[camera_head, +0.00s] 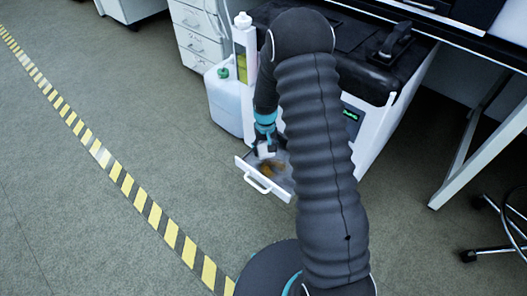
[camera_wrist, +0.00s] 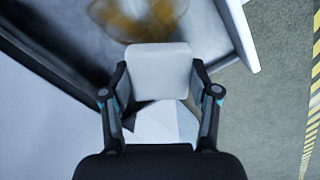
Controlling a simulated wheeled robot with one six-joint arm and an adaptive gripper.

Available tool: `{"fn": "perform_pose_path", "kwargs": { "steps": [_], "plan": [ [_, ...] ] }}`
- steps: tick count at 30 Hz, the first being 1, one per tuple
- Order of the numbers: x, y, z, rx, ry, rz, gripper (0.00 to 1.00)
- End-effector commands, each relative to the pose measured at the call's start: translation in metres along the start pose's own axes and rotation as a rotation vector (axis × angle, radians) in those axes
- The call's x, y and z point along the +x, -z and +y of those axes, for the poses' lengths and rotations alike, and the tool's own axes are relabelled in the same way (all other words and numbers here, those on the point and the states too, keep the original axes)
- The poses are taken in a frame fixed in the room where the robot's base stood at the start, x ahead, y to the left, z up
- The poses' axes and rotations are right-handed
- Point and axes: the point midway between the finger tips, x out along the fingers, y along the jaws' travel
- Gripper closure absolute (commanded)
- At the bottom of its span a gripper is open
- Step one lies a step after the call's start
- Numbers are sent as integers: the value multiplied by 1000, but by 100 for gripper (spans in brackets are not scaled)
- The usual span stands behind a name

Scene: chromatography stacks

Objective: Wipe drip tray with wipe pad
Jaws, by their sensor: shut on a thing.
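The drip tray (camera_head: 250,167) is a shallow white drawer with a handle, pulled out low from the white cabinet. A brownish-yellow stain (camera_wrist: 148,20) lies on its grey floor, at the top of the wrist view; it also shows in the head view (camera_head: 272,168). My gripper (camera_head: 265,147) is over the tray, shut on the white wipe pad (camera_wrist: 158,72). The pad sits between both fingertips, nearer the wrist camera than the stain. I cannot tell whether the pad touches the tray floor. My arm hides part of the tray in the head view.
A white jug with a green cap (camera_head: 224,95) and a tall white bottle (camera_head: 246,50) stand left of the cabinet. A white drawer unit (camera_head: 197,35) is behind. A table leg (camera_head: 475,150) and a wheeled chair (camera_head: 500,225) are at right. The floor at left is free.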

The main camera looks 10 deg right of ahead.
Motion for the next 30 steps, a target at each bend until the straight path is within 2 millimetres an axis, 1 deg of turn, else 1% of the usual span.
{"fn": "perform_pose_path", "kwargs": {
  "steps": [1,3,12,23,30],
  "plan": [
    [-8,0,0,0,0,1,90],
    [-14,0,-1,-1,0,1,90],
    [-38,0,-2,-4,0,0,90],
    [-40,0,-3,-5,0,0,90],
    [-31,2,-3,-5,0,1,90]
  ]
}}
